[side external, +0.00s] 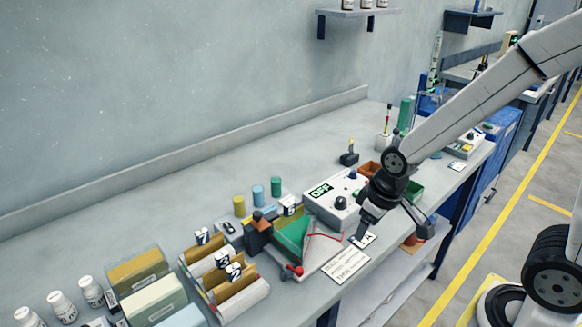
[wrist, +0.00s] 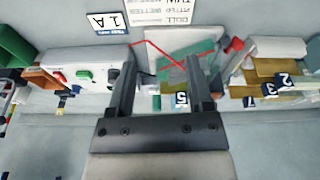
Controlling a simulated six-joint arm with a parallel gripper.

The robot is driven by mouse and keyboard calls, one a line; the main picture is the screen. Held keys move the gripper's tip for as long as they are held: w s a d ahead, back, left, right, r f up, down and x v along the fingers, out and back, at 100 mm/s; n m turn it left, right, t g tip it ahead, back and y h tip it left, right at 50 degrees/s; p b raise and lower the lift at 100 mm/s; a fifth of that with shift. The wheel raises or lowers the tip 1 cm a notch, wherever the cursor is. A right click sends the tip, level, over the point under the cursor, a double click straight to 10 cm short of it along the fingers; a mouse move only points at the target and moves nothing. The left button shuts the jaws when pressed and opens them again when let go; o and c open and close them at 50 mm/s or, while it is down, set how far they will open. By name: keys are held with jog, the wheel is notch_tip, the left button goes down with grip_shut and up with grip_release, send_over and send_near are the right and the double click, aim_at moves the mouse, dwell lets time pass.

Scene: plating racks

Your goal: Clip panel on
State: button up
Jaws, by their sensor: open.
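My gripper (side external: 393,222) is open and empty above the front of the bench, just right of the control box. In the wrist view its fingers (wrist: 160,78) stand wide apart, with nothing between them. Beyond them lies a shallow tray with a green area (side external: 293,236) and a grey area; I cannot tell whether a panel lies in it. A red wire (side external: 325,237) crosses the tray. A red clip (side external: 293,271) sits at its front left edge and also shows in the wrist view (wrist: 235,43). Tan panels (side external: 228,272) stand in a slotted rack numbered 7, 3 and 2.
The control box (side external: 333,203) reads OFF. A 1A card (side external: 363,241) and a text card (side external: 345,264) lie near the front edge. Coloured cylinders (side external: 257,193) and white bottles (side external: 61,304) stand left. Orange and green bins are behind my gripper.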

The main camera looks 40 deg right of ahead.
jog(key=w+a+r+n+g, duration=0.1)
jog(key=w+a+n, duration=0.1)
jog(key=w+n, duration=0.3)
jog(key=w+a+r+n, duration=0.2)
jog(key=w+a, duration=0.1)
jog(key=w, duration=0.3)
jog(key=r+n+g, duration=0.1)
jog(key=n, duration=0.9)
send_over(257, 213)
jog(key=shift+a+r, duration=0.1)
jog(key=shift+r, duration=0.05)
jog(key=shift+f, duration=3.9)
grip_shut()
